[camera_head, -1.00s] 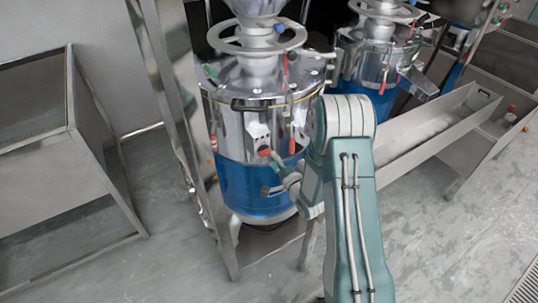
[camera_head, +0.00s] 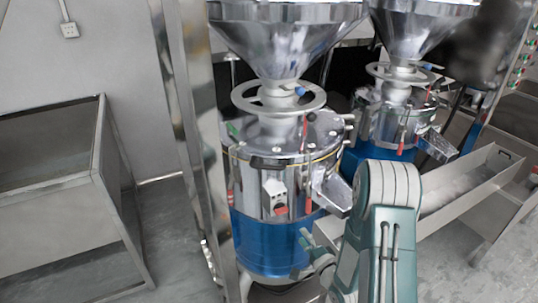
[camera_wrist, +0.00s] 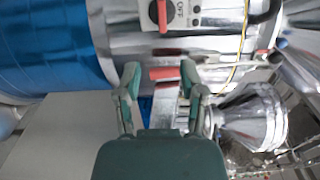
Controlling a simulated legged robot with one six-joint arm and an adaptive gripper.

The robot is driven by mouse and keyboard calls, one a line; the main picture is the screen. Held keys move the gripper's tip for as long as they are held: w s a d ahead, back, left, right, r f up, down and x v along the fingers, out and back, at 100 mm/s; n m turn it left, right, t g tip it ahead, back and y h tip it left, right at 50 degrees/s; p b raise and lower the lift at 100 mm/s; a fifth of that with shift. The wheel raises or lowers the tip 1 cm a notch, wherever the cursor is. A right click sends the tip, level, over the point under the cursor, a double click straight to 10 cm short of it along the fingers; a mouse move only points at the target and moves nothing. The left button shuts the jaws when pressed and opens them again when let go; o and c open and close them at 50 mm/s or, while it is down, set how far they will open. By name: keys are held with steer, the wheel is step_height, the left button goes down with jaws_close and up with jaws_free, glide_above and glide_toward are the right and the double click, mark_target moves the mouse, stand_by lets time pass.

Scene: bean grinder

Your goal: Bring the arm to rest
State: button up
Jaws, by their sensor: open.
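My arm (camera_head: 383,225) shows at the lower right of the head view, folded in front of the grinder. My gripper (camera_wrist: 160,85) is in the wrist view, with its two green fingers apart. A red handle end (camera_wrist: 165,73) shows between and beyond the fingertips; I cannot tell how far off it is. The near bean grinder (camera_head: 275,165) has a steel upper body and a blue lower body. Its switch box (camera_head: 274,195) carries a red knob, and the box also shows at the top of the wrist view (camera_wrist: 180,14).
A second grinder (camera_head: 392,110) stands behind to the right. A long steel trough (camera_head: 470,190) runs along the right. A steel bin (camera_head: 55,170) stands at the left. A metal post (camera_head: 195,130) rises beside the near grinder. Bare floor (camera_head: 165,235) lies between bin and post.

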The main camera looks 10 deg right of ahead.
step_height(320, 180, up, 17)
steer(key=s+n+g+h, duration=0.2)
steer(key=n+g+h, duration=0.4)
steer(key=n, duration=0.2)
steer(key=s+a+r+n+g, duration=0.1)
steer(key=s+r+n+g, duration=0.1)
steer(key=s, duration=0.6)
steer(key=s+a+r+n+g, duration=0.1)
steer(key=s+a+r+n, duration=0.1)
steer(key=s, duration=0.5)
steer(key=s+a+r+n+g, duration=0.1)
steer(key=s+r, duration=0.3)
steer(key=s, duration=0.4)
steer(key=shift+s+a+r+n+g, duration=0.15)
steer(key=shift+s+a+n+g, duration=0.15)
steer(key=shift+n+g, duration=0.5)
